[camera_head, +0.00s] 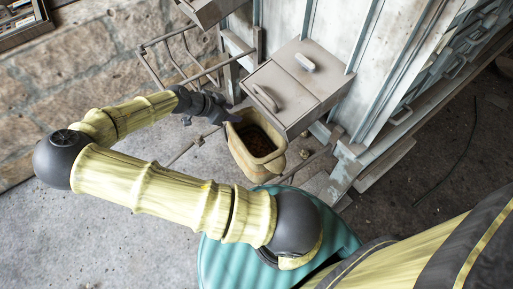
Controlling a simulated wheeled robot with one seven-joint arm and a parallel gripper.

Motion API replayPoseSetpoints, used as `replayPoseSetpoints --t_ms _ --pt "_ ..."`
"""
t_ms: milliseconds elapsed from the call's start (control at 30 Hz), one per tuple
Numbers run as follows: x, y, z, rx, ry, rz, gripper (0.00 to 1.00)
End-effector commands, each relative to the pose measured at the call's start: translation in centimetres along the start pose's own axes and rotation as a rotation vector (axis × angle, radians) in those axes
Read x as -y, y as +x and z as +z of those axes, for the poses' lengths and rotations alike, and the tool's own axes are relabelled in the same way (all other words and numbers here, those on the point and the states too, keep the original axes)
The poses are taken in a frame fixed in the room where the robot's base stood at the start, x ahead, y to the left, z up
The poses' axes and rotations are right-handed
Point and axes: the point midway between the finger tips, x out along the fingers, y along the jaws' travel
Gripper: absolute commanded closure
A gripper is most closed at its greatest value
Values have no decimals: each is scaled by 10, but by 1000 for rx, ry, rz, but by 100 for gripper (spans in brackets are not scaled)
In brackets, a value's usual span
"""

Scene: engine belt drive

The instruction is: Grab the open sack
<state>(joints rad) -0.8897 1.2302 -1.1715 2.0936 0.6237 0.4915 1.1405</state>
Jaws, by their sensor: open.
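The open sack (267,165) is a tan, upright bag with a wide open mouth and dark brown contents inside. It stands on the floor near the middle of the picture, below the grey box unit. My gripper (233,117) is at the end of my yellow arm, at the sack's upper left rim. It is open. Its fingers are small and dark here, and I cannot tell whether they touch the rim.
A grey metal box unit with handles (298,86) overhangs just right of the sack. A metal frame rack (160,62) stands behind my gripper. A stone wall (80,60) is at the left. Concrete floor (60,240) is clear at lower left.

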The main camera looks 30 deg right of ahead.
Motion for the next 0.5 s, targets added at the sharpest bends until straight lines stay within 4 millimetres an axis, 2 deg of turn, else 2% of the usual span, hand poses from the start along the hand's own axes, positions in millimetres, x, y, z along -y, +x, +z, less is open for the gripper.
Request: replayPoseSetpoints --t_ms 167,500 --pt "0 4 0 0 1 1 53" --pt "1 49 -2 1 1 2 53"
